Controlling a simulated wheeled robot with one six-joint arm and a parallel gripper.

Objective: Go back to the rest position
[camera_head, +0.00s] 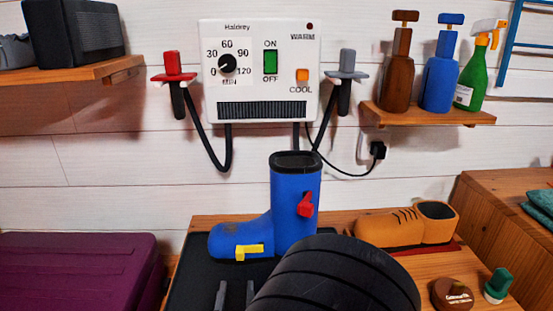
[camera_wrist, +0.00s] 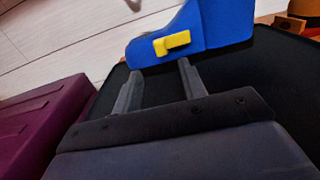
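My gripper (camera_head: 234,295) is low at the front of the black tray (camera_head: 190,267), its two grey fingers apart with nothing between them. In the wrist view my gripper (camera_wrist: 158,84) also shows open and empty, its fingers pointing toward the blue boot (camera_wrist: 212,30). The blue boot (camera_head: 292,212) stands upright on the tray, with a yellow clip (camera_head: 250,252) on its foot and a red clip (camera_head: 306,204) on its shaft. The fingertips look close to the boot's foot but apart from the yellow clip (camera_wrist: 172,43). My dark arm hides part of the tray.
A white dryer unit (camera_head: 262,110) with hoses is on the wall. A tan shoe (camera_head: 400,225), brown tin (camera_head: 452,294) and green-capped bottle (camera_head: 498,285) are at the right. Bottles stand on a right shelf (camera_head: 430,116). A purple case (camera_head: 75,270) is at the left.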

